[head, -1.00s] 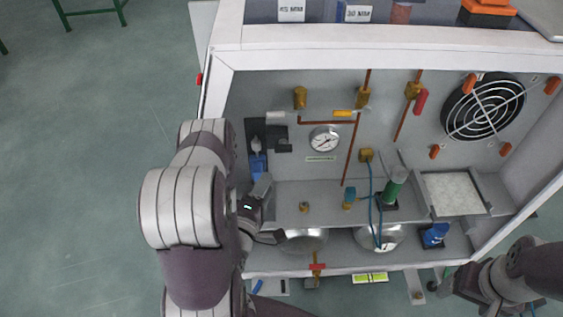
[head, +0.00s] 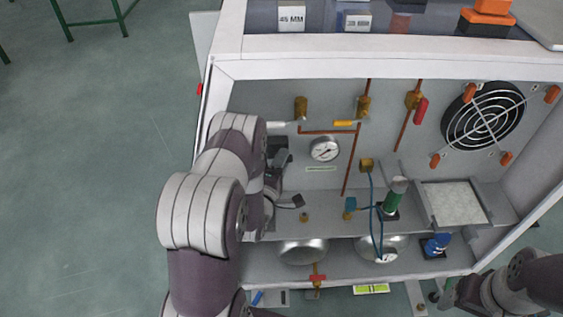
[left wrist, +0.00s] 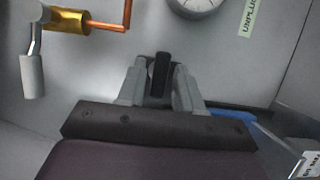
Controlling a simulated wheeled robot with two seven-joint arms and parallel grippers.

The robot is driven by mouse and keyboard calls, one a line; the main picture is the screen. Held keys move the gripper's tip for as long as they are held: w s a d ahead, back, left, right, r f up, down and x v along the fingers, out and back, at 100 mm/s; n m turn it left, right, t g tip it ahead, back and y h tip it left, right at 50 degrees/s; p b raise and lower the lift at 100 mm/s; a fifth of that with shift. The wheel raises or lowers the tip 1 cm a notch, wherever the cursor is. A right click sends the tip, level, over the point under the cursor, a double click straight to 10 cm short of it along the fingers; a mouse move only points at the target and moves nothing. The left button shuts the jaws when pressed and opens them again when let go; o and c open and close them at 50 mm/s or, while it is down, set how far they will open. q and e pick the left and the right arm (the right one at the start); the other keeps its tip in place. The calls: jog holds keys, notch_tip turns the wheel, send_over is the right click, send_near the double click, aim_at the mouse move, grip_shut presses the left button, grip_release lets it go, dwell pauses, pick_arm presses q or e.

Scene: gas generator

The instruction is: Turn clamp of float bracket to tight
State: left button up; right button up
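The float bracket's black clamp (left wrist: 160,75) stands upright between my left gripper's fingers (left wrist: 159,84) in the left wrist view. The fingers are apart, with narrow gaps beside the clamp. In the head view my left gripper (head: 281,162) is at the upper left of the grey back panel, in front of the dark bracket (head: 278,142), hiding most of it. A blue part (left wrist: 232,116) shows behind the right finger in the left wrist view. My right gripper (head: 450,293) is at the lower right of the head view, away from the bracket; its fingers are unclear.
A brass valve (left wrist: 66,18) with a grey handle (left wrist: 32,76) is close on the left in the wrist view. A pressure gauge (head: 324,149) and copper pipe (head: 352,160) are right of the gripper. The cabinet's white left frame (head: 209,105) stands beside the arm.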

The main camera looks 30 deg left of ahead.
pick_arm(q)
grip_shut()
jog(key=m+g+y+p, duration=0.1)
jog(key=m+g+p, duration=0.1)
jog(key=m, duration=0.2)
jog(key=m+g+y+p, duration=0.1)
jog(key=m+g+p, duration=0.1)
jog(key=m, duration=0.3)
jog(key=m+g+y+p, duration=0.2)
jog(key=m+p, duration=0.2)
jog(key=shift+w+d+r, duration=0.15)
jog(key=shift+d+r, duration=0.1)
jog(key=shift+r, duration=0.05)
dwell(0.4)
jog(key=shift+m, duration=0.3)
dwell(0.3)
jog(key=shift+o, duration=1.6)
grip_release()
